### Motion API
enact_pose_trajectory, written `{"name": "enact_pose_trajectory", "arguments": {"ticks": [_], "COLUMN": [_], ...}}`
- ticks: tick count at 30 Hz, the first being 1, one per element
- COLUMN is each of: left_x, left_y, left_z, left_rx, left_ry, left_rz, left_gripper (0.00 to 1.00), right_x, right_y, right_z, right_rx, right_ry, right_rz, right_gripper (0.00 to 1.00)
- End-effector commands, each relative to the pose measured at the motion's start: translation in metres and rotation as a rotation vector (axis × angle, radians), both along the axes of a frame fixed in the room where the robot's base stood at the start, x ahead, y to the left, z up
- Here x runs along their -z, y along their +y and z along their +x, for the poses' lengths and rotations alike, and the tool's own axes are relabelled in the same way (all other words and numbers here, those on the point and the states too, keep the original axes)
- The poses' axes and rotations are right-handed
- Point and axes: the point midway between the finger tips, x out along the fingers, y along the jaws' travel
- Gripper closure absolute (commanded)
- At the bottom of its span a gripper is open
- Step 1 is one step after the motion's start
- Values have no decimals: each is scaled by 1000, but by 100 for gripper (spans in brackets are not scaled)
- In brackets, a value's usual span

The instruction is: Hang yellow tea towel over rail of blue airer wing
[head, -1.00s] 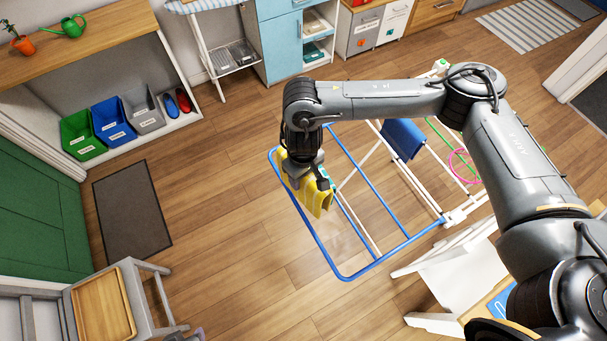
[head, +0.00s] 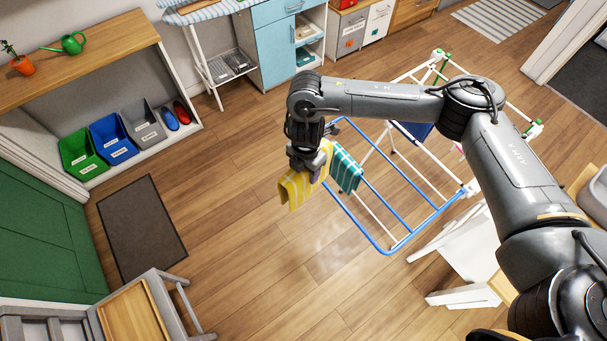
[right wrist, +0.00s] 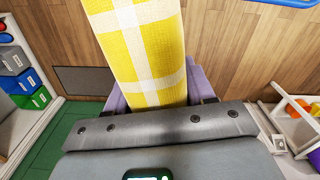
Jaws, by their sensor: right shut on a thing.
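The yellow tea towel (head: 293,190), with white checks, hangs folded from my right gripper (head: 306,172) in the head view. In the right wrist view it (right wrist: 145,50) runs out from between the purple fingers (right wrist: 158,92), which are shut on it. The blue airer wing (head: 386,251) is just right of the towel. The towel lies left of the wing's outer rail in the picture; whether they touch is hidden. A piece of blue rail (right wrist: 290,3) shows at the wrist view's top right. My left gripper is not in view.
A teal checked cloth (head: 346,168) hangs on the wing close beside my right gripper. A dark blue cloth (head: 415,131) hangs further back on the airer. A white chair (head: 462,250) stands in front of the airer. Open wooden floor (head: 240,240) lies to the left.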

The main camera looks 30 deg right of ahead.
Motion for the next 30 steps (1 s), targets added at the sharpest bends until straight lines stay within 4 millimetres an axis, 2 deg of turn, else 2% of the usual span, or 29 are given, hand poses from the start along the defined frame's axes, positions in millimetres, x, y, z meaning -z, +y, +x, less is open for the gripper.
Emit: {"name": "enact_pose_trajectory", "arguments": {"ticks": [12, 18, 24, 30], "left_x": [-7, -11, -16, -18], "left_y": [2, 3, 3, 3], "left_z": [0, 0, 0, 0], "left_rx": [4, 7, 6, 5], "left_ry": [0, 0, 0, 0], "left_rz": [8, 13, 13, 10], "left_gripper": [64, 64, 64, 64], "right_x": [-2, 0, 2, 6], "right_y": [-31, -48, -65, -77], "right_z": [17, 21, 22, 21], "right_rx": [-763, -1062, -1251, -1329], "right_ry": [0, 1, 1, 1], "right_rz": [0, 1, 1, 1], "right_gripper": [79, 79, 79, 79]}}
